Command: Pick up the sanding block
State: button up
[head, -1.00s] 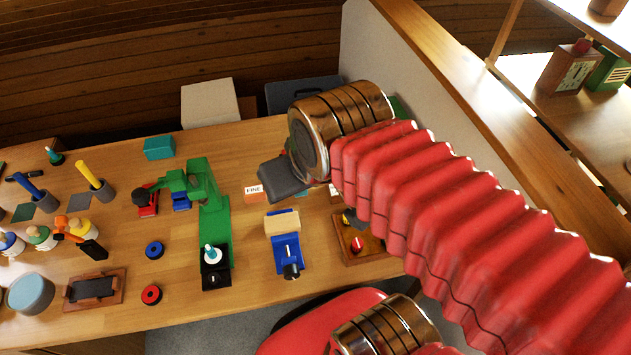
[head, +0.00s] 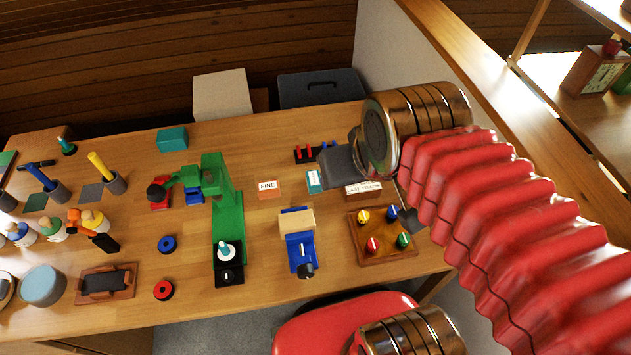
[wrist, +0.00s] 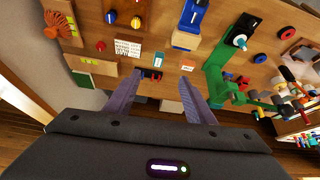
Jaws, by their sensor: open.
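An orange block with a white label reading FINE (head: 268,189) lies flat on the bench; I take it to be the sanding block. It also shows in the wrist view (wrist: 187,68), ahead of the right finger's tip. A teal block with a white label (head: 314,181) lies to its right. My gripper (wrist: 161,79) is open and empty, its two fingers apart above the bench. In the head view its dark body (head: 342,164) is above the bench, right of the FINE block; the fingertips are hard to make out there.
A small rack with red pegs (head: 314,153) and a text card (head: 364,188) are close to my gripper. A blue vise (head: 300,252) and a wooden board with coloured knobs (head: 383,252) stand nearer the front. A green stand (head: 228,230) is left of the FINE block.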

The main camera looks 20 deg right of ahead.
aim_at(313, 176)
jog(key=k, duration=1.35)
jog(key=u, duration=0.65)
jog(key=i, duration=1.5)
jog(key=z, duration=0.3)
